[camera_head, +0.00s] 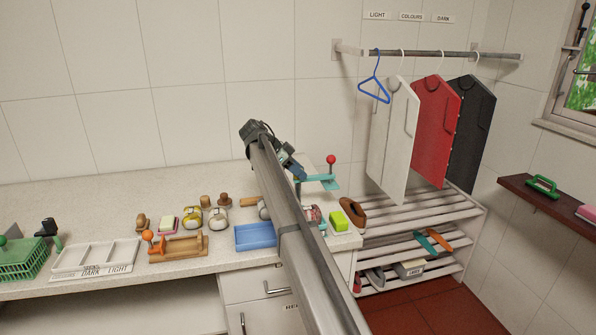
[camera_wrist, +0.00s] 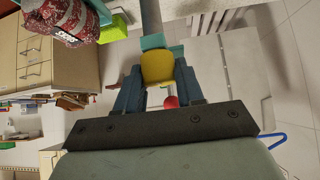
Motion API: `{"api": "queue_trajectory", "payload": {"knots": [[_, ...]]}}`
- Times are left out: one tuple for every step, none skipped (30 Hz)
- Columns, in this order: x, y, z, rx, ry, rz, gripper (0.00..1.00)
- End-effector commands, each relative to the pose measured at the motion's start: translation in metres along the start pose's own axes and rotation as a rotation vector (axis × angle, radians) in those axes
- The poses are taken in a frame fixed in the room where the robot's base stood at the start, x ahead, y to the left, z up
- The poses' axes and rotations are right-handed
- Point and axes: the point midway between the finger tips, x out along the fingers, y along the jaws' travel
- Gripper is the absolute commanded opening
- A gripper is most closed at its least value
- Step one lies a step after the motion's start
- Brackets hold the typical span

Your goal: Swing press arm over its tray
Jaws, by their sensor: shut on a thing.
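My gripper (camera_wrist: 158,88) is shut on a yellow grip (camera_wrist: 158,68) in the wrist view. A teal piece and a grey bar, which look like parts of the press arm (camera_wrist: 151,22), adjoin the grip. In the head view my gripper (camera_head: 298,174) is beside a teal bar (camera_head: 322,181) near a red ball knob (camera_head: 331,159). The red knob also shows below the grip in the wrist view (camera_wrist: 170,102). A blue tray (camera_head: 256,237) lies on the counter left of my arm. My arm hides part of the press, so I cannot tell which tray belongs to it.
A patterned red bag (camera_wrist: 62,18) shows in the wrist view. White, red and black boards hang right of the press above a slatted rack (camera_head: 420,215).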

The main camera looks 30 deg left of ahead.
Motion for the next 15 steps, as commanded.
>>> {"api": "queue_trajectory", "payload": {"knots": [[-0.0001,-0.0033,-0.0006,0.027,0.000,0.030,0.00],[-0.0001,-0.0036,-0.0006,0.044,0.001,0.048,0.00],[0.0000,-0.0037,-0.0007,0.068,0.001,0.071,0.00],[0.0000,-0.0033,-0.0007,0.084,0.001,0.088,0.00],[0.0001,-0.0033,-0.0007,0.100,0.001,0.102,0.00],[0.0002,-0.0027,-0.0007,0.118,0.001,0.121,0.00],[0.0002,-0.0024,-0.0007,0.129,0.001,0.130,0.00],[0.0003,-0.0020,-0.0007,0.137,0.001,0.139,0.00],[0.0003,-0.0012,-0.0007,0.146,0.002,0.148,0.00],[0.0003,-0.0008,-0.0007,0.150,0.002,0.151,0.00],[0.0004,-0.0005,-0.0007,0.153,0.002,0.153,0.00],[0.0004,-0.0002,-0.0007,0.154,0.002,0.154,0.00],[0.0005,0.0000,-0.0007,0.154,0.002,0.154,0.00],[0.0006,0.0002,-0.0008,0.153,0.002,0.153,0.00],[0.0006,0.0002,-0.0008,0.153,0.002,0.153,0.00]]}}
